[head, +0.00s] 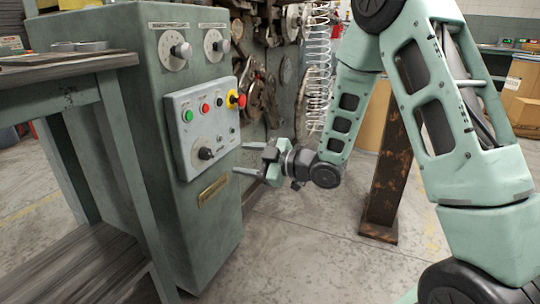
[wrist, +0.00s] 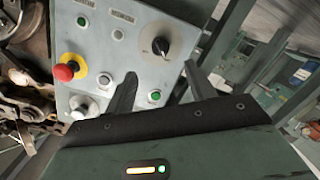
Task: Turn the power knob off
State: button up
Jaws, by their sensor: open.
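The black power knob (head: 205,153) sits at the lower left of the grey control panel (head: 222,122) on the green cabinet. In the wrist view the knob (wrist: 160,46) is at the panel's upper right, on a round dial plate; its setting is too small to read. My gripper (head: 240,158) is open and empty, to the right of the panel with its fingers pointing left toward it. In the wrist view the two fingers of my gripper (wrist: 159,69) frame the space just below the knob; neither visibly touches it.
A red emergency button (head: 236,99) on a yellow ring, a green button (head: 187,115) and a red button (head: 205,108) are on the same panel. Two dials (head: 180,50) are above. A wooden-topped bench (head: 60,64) stands left. Coiled springs (head: 318,60) hang behind my gripper.

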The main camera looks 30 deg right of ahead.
jog(key=p+v, duration=0.1)
jog(key=v, duration=0.5)
jog(key=shift+s+d, duration=0.2)
jog(key=shift+s, duration=0.15)
